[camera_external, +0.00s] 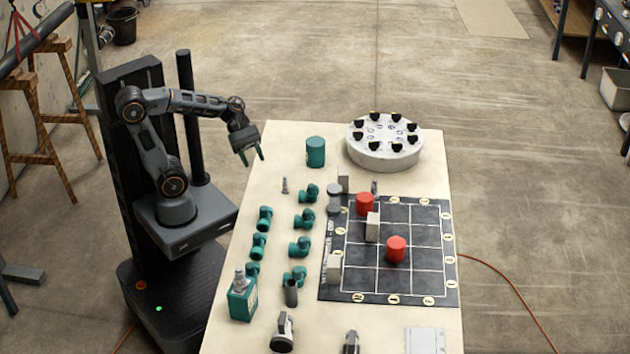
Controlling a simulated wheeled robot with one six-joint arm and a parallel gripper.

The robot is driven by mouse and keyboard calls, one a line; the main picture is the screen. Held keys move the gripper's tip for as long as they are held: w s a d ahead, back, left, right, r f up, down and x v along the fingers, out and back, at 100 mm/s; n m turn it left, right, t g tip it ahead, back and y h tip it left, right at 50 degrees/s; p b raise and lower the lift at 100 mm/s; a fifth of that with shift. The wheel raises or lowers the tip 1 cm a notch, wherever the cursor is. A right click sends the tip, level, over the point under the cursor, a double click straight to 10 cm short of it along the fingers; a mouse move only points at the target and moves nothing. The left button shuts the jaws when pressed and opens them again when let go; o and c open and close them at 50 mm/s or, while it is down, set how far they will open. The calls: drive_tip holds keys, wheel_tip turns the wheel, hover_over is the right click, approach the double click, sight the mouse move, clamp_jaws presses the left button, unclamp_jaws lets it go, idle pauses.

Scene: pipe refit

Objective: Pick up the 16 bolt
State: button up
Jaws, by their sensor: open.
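My gripper (253,159) is open and empty, pointing down over the table's left edge near its far end. A small grey bolt-like piece (284,186) stands upright on the table, to the right of and nearer the camera than my gripper. A second grey bolt-like piece (239,280) stands on top of a teal box (243,303) at the near left. A third small dark grey upright piece (374,187) is at the mat's far edge. No size marking is legible, so I cannot tell which one is the 16 bolt.
Several teal pipe elbows (302,246) stand in two columns on the table (390,320). A teal cylinder (316,152) and a round white flange (384,158) with black knobs stand at the far end. A black grid mat (430,268) holds red cylinders (396,250) and pale blocks.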

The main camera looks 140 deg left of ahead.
sight(285, 179)
drive_tip(key=s+a+n+t+y+b, duration=0.2)
drive_tip(key=s+a+n, duration=0.1)
drive_tip(key=a+n, duration=0.2)
drive_tip(key=shift+y, duration=0.4)
drive_tip(key=b+x, duration=0.4)
drive_tip(key=x, duration=0.9)
drive_tip(key=shift+w+f, duration=0.15)
drive_tip(key=shift+f, duration=0.05)
drive_tip(key=shift+c, duration=0.2)
clamp_jaws()
